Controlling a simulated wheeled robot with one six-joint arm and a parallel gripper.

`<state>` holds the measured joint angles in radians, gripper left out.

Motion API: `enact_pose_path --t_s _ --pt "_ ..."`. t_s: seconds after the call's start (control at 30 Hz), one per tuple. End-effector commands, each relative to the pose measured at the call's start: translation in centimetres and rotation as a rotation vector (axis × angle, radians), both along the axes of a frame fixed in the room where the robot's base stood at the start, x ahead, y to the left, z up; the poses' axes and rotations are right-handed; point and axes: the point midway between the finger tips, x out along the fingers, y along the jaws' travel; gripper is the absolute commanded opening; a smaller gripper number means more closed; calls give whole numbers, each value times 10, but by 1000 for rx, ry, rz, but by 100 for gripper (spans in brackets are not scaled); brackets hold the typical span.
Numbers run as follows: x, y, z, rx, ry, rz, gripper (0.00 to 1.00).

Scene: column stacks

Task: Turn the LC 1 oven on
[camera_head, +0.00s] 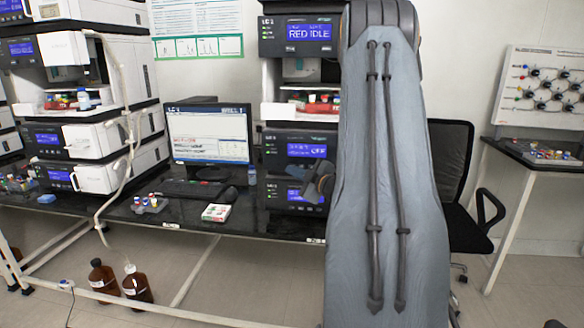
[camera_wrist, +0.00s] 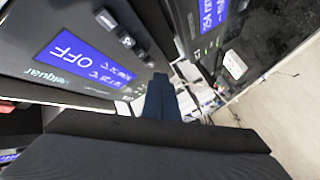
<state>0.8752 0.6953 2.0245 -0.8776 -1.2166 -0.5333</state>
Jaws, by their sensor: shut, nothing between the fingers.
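The LC 1 stack stands right of the monitor in the head view, partly hidden by my arm. Its top module (camera_head: 296,30) has a blue screen reading "RED IDLE". A lower dark module, which looks like the oven (camera_head: 275,150), has a blue screen reading "OFF" (camera_head: 306,150). In the wrist view the "OFF" screen (camera_wrist: 78,57) shows large and tilted, with dark buttons (camera_wrist: 125,40) beside it. My gripper (camera_head: 322,182) is in front of the stack's lower modules. In the wrist view my gripper (camera_wrist: 160,85) is shut and empty, its tips near the panel's buttons; contact cannot be told.
A monitor (camera_head: 208,140) and keyboard (camera_head: 190,188) stand left of the stack. Another instrument stack (camera_head: 90,130) is farther left. A black chair (camera_head: 450,160) stands to the right.

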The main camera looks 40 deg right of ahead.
Motion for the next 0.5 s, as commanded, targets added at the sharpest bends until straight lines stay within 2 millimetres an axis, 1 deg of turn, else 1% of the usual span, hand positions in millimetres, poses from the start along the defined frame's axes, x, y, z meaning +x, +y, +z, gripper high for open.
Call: enact_pose_path --t_s 0.3,0.5 --pt "5 -6 0 0 0 0 0" --pt "5 -6 0 0 0 0 0"
